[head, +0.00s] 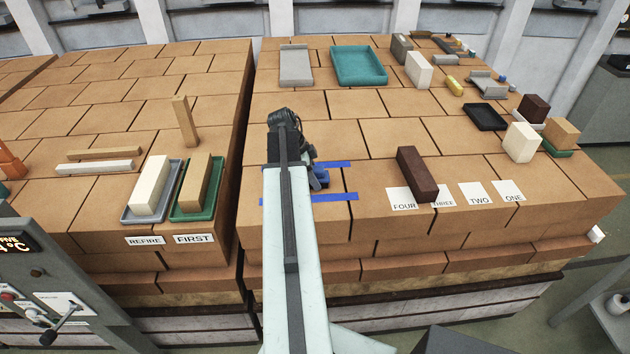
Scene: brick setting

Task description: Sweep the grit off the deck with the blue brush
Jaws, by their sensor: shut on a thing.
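The blue brush (320,180) is low at the right side of my gripper (312,166), close to the brick deck (380,130). My gripper is shut on the brush. My own arm hides most of the gripper and part of the brush. I cannot tell whether the bristles touch the deck. Two blue tape strips lie on the deck, one behind the brush (334,164) and one in front of it (330,197). I cannot make out any grit; my arm covers part of the area between the strips.
A dark brown brick (417,174) stands right of the brush, by numbered cards (474,196). A grey tray (296,65) and teal tray (359,66) lie at the back. A gap (243,140) separates the left stack, which bears the REFIRE tray (133,217) and FIRST tray (182,217).

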